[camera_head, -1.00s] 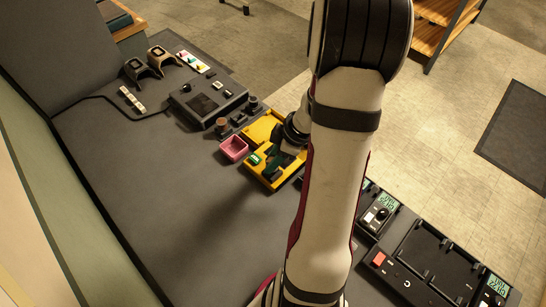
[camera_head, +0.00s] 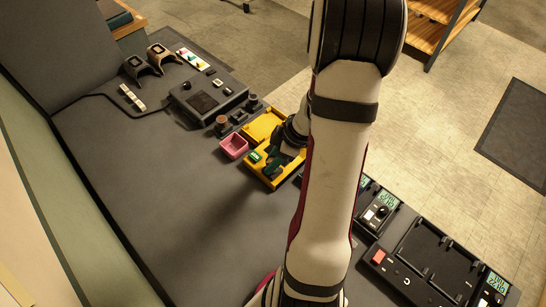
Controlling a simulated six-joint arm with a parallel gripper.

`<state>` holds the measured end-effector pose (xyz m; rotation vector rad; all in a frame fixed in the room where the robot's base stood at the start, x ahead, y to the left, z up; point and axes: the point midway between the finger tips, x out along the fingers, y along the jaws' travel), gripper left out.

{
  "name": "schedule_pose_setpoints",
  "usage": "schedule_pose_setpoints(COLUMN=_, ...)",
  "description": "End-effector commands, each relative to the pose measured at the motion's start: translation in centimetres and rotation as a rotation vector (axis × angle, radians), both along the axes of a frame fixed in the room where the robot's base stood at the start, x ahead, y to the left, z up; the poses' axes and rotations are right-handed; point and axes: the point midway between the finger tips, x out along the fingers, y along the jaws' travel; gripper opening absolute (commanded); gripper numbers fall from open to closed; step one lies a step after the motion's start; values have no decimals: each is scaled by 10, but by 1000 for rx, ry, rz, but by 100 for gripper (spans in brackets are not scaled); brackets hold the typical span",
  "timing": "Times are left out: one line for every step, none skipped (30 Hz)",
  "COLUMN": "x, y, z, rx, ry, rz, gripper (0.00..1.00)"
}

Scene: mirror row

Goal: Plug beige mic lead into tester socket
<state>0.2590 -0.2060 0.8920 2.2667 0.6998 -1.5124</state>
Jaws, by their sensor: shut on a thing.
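My gripper (camera_head: 274,171) is low over the front half of an open yellow case (camera_head: 256,171), with its dark fingers pointing down into it. The fingers are small and partly hidden by my own wrist. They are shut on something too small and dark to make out. I cannot pick out a beige mic lead. A dark grey box (camera_head: 205,99) with a small screen and knobs stands behind the case; I cannot tell whether it is the tester, and no socket can be made out.
A pink open box (camera_head: 233,147) stands just left of the yellow case. Dark posts, one with a brown top (camera_head: 221,122), stand behind it. Black devices with displays (camera_head: 381,212) lie right.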

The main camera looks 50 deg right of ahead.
Motion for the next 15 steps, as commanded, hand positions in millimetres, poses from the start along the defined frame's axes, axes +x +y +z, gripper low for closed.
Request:
schedule_pose_setpoints(x=0, y=0, z=-1, rx=1, ry=1, rz=0, gripper=0)
schedule_pose_setpoints(x=0, y=0, z=-1, rx=1, ry=1, rz=0, gripper=0)
schedule_pose_setpoints(x=0, y=0, z=-2, rx=0, ry=1, rz=0, gripper=0)
schedule_pose_setpoints(x=0, y=0, z=-2, rx=0, ry=1, rz=0, gripper=0)
schedule_pose_setpoints(x=0, y=0, z=-3, rx=0, ry=1, rz=0, gripper=0)
schedule_pose_setpoints(x=0, y=0, z=-3, rx=0, ry=1, rz=0, gripper=0)
schedule_pose_setpoints(x=0, y=0, z=-4, rx=-1, ry=1, rz=0, gripper=0)
schedule_pose_setpoints(x=0, y=0, z=-4, rx=-1, ry=1, rz=0, gripper=0)
schedule_pose_setpoints(x=0, y=0, z=-5, rx=-1, ry=1, rz=0, gripper=0)
schedule_pose_setpoints(x=0, y=0, z=-5, rx=-1, ry=1, rz=0, gripper=42)
schedule_pose_setpoints(x=0, y=0, z=-5, rx=-1, ry=1, rz=0, gripper=47)
schedule_pose_setpoints(x=0, y=0, z=-5, rx=-1, ry=1, rz=0, gripper=54)
schedule_pose_setpoints(x=0, y=0, z=-5, rx=-1, ry=1, rz=0, gripper=60)
schedule_pose_setpoints(x=0, y=0, z=-5, rx=-1, ry=1, rz=0, gripper=65)
schedule_pose_setpoints(x=0, y=0, z=-5, rx=-1, ry=1, rz=0, gripper=72)
